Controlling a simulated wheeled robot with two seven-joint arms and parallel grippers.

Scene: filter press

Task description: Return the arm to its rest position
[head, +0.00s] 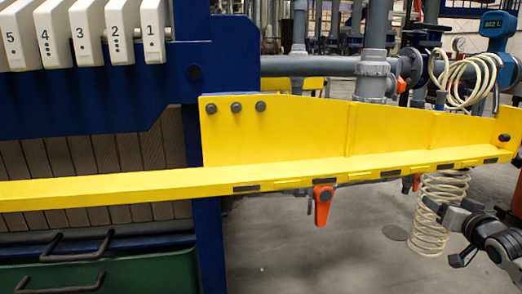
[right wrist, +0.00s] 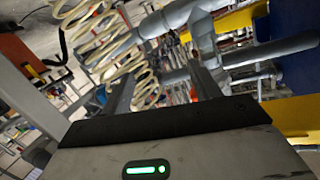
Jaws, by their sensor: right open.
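My right gripper (head: 452,230) is at the right edge of the head view, below the outer end of the yellow beam and in front of a coiled cream hose. Its arm comes in from the right edge. In the right wrist view its two dark fingers (right wrist: 165,78) stand apart with nothing held between them. The cream coil shows behind and to the left of the fingers there. My left gripper is not in the head view.
A long yellow beam (head: 390,130) crosses the head view, with an orange-handled valve (head: 322,203) under it. White numbered plates (head: 119,30) stand on the blue press frame (head: 100,95) at left. A green bin (head: 130,272) sits below. Grey floor (head: 310,255) is clear.

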